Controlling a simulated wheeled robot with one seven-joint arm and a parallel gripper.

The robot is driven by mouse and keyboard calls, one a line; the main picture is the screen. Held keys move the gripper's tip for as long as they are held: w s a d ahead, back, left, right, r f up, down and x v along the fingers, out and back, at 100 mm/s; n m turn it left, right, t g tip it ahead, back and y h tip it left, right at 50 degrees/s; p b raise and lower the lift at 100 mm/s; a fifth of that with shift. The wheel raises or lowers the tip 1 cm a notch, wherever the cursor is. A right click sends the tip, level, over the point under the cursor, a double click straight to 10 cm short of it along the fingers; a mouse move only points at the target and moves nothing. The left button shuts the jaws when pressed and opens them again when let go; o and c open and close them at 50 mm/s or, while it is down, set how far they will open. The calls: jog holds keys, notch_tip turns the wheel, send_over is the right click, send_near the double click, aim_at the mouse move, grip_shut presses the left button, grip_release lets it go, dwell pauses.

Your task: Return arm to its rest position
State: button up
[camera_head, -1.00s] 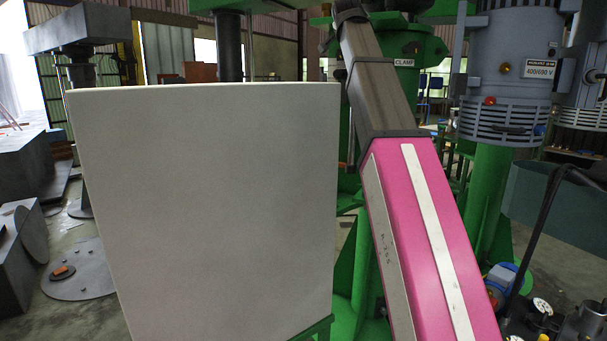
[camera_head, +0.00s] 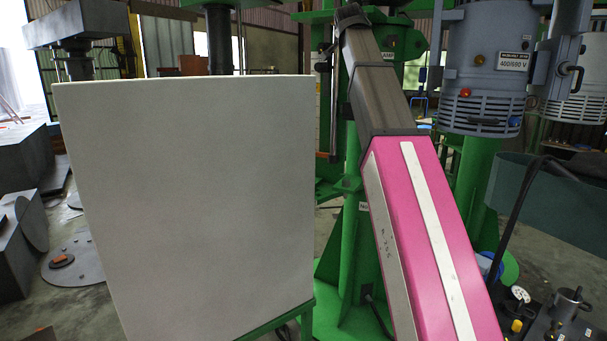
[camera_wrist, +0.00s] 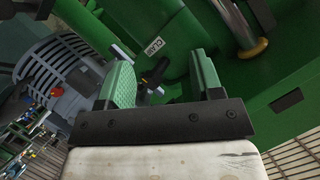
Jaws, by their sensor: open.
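My gripper (camera_wrist: 162,62) shows in the wrist view with its two green fingers spread apart and nothing between them. Beyond the fingers is a green machine body (camera_wrist: 185,28) with a "CLAMP" label (camera_wrist: 153,47) and a small black handle (camera_wrist: 154,74). I cannot tell how far the fingertips are from it. In the head view my pink and grey arm (camera_head: 425,225) reaches up and away right of centre. Its far end is dark and my gripper cannot be made out there.
A large pale panel (camera_head: 190,205) stands on a green frame left of my arm. A green machine column (camera_head: 345,240) is behind the arm. A grey motor (camera_head: 485,65) hangs at the right, with gauges and fittings (camera_head: 530,310) below.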

notch_tip(320, 180, down, 47)
jog(key=s+d+n+g+y, duration=0.2)
jog(key=s+n+g, duration=0.1)
jog(key=n+g, duration=0.25)
jog(key=s+f+n+g, duration=0.1)
jog(key=s+f+g, duration=0.1)
jog(key=s+f, duration=0.6)
jog(key=s+f+n+g+y, duration=0.1)
jog(key=s+f+n+g, duration=0.1)
jog(key=s+f, duration=0.6)
jog(key=s+f+n+g, duration=0.1)
jog(key=s+f+g, duration=0.3)
jog(key=f, duration=1.3)
jog(key=s, duration=0.4)
jog(key=shift+s+d+f+n, duration=0.3)
jog(key=shift+s+f+n, duration=0.05)
jog(key=shift+s+f, duration=0.05)
